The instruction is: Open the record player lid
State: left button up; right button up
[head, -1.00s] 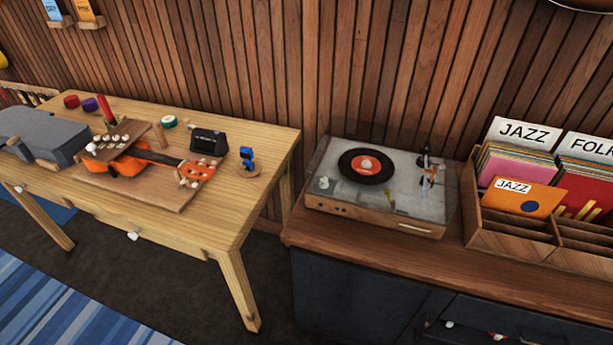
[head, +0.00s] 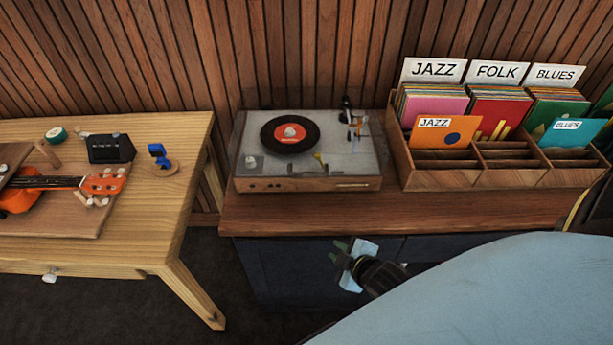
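The record player (head: 309,184) stands on the wooden cabinet top, with a black record with a red label (head: 290,132) on its deck and a tonearm (head: 352,120) at the right. Its clear lid is hard to make out, and I cannot tell surely how it lies. My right gripper (head: 343,265) is in front of the cabinet, below and slightly right of the player. It is apart from the player, with its fingers spread and nothing seen between them. My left gripper is out of view.
The cabinet top (head: 290,219) has a clear strip in front of the player. A wooden record crate (head: 438,180) stands close to its right. A workbench (head: 150,225) with a ukulele (head: 60,183) is at the left, across a gap. A slatted wall rises behind.

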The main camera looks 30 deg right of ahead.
jog(key=w+d+r+n+t, duration=0.2)
jog(key=w+r+n+t, duration=0.15)
jog(key=r, duration=0.35)
jog(key=n+t+y, duration=0.5)
jog(key=n, duration=0.5)
send_near(307, 175)
jog(key=x, duration=1)
jog(key=shift+w+f, duration=0.2)
grip_shut()
